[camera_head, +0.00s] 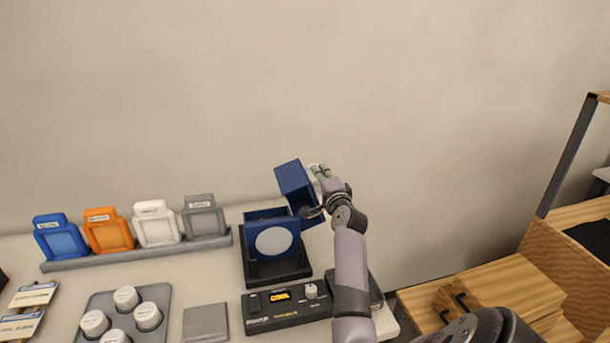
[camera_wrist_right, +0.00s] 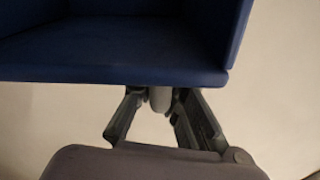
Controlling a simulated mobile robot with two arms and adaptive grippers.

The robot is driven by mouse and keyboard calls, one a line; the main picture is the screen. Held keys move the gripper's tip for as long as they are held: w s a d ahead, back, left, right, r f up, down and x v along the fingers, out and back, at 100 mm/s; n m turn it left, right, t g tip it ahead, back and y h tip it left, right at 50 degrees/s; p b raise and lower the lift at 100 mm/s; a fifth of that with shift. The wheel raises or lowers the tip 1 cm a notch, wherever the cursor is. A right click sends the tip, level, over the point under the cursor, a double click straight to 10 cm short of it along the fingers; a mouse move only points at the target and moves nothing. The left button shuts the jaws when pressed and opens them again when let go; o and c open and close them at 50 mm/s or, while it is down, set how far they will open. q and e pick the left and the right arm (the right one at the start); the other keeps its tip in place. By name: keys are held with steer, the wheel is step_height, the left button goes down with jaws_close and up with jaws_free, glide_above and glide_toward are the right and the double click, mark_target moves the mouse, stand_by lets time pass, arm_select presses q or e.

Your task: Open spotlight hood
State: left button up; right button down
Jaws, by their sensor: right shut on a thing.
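The spotlight (camera_head: 272,241) is a dark blue box with a pale round lens, standing on a black base (camera_head: 277,269) on the table. Its blue hood (camera_head: 294,184) is swung up and tilted above the right side of the box. My right gripper (camera_head: 318,199) is at the hood's right edge. In the right wrist view the hood (camera_wrist_right: 120,50) fills the top, and my right gripper (camera_wrist_right: 160,103) has its fingers closed on a small grey part at the hood's lower edge. The exact contact is partly hidden. My left gripper is not in view.
A control box (camera_head: 287,306) with a lit yellow display stands in front of the spotlight. A rack (camera_head: 135,253) with blue, orange, white and grey frames is at left. A grey tray (camera_head: 91,302) holds several white knobs. Wooden boxes (camera_head: 508,285) stand at right.

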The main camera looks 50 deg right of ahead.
steer(key=s+d+f+m+b, duration=0.2)
steer(key=s+d+f+m, duration=0.1)
steer(key=d+f+m, duration=0.2)
steer(key=shift+b, duration=0.35)
stand_by(0.3)
steer(key=c, duration=1.6)
jaws_free()
steer(key=shift+r, duration=0.1)
steer(key=shift+s+a, duration=0.1)
steer(key=shift+s, duration=0.05)
